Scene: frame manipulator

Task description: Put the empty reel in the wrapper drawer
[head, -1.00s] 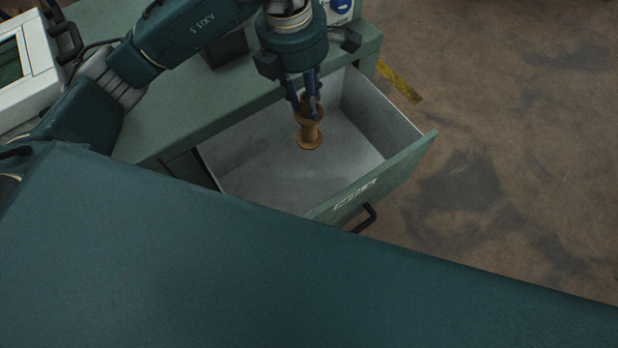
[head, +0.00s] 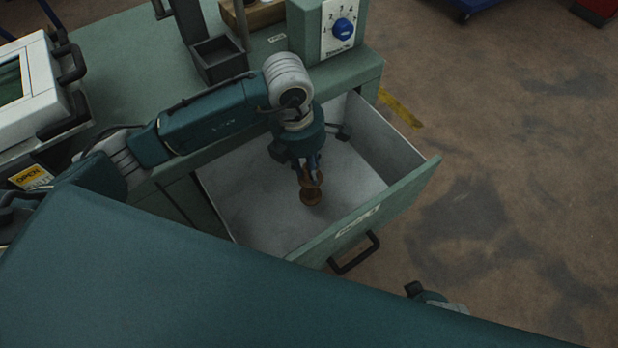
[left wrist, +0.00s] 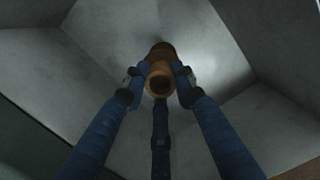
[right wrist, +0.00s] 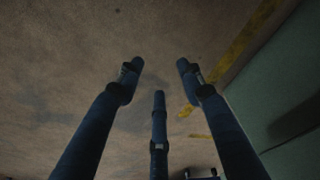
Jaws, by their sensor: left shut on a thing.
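The wrapper drawer (head: 262,222) is pulled open from the green cabinet; its grey inside looks empty apart from the reel. The empty reel (head: 311,196) is brown and spool-shaped, and it is inside the drawer space. My left gripper (head: 310,172) points down into the drawer and is shut on the reel's upper part. In the left wrist view the reel (left wrist: 160,76) sits between the blue fingers (left wrist: 158,82), with grey drawer walls around it. I cannot tell whether the reel touches the drawer floor. My right gripper (right wrist: 158,80) is open and empty above the brown floor, beside a green panel.
The green cabinet top (head: 120,65) holds a dark open box (head: 220,60), a dial unit with a blue knob (head: 343,29) and a white device (head: 35,85) at the left. The drawer's front has a black handle (head: 355,255). Brown floor at the right is mostly clear.

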